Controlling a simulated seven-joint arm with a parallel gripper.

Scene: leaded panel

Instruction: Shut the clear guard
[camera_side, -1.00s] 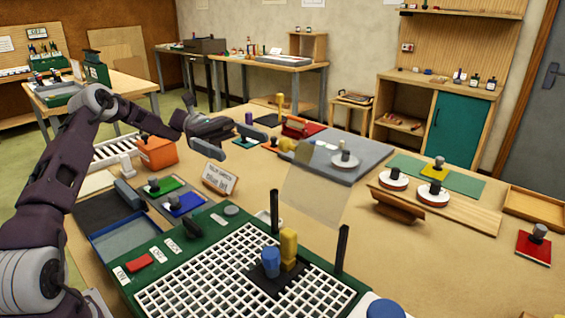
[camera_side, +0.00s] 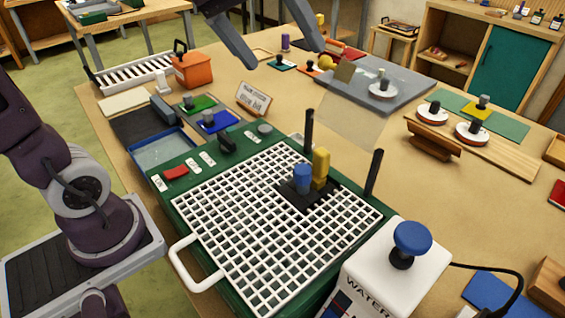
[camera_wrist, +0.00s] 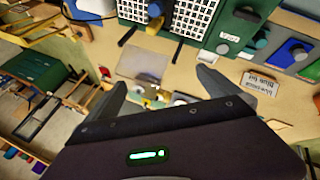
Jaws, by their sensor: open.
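The clear guard (camera_side: 350,118) is a see-through sheet behind the green machine (camera_side: 262,205) with a white grid bed. It stands open, leaning back away from the grid, between two black posts (camera_side: 309,132). In the wrist view the guard (camera_wrist: 142,64) lies beyond my fingers, near the posts. My gripper (camera_side: 285,58) is open and empty, above the far part of the bench and apart from the guard. Its two spread fingers (camera_wrist: 161,78) also show in the wrist view.
A blue and a yellow knobbed piece (camera_side: 320,170) stand on a black plate on the grid. A white box with a blue knob (camera_side: 411,238) is at the front right. An orange box (camera_side: 193,70) is at left. A grey slab (camera_side: 400,105) lies behind the guard.

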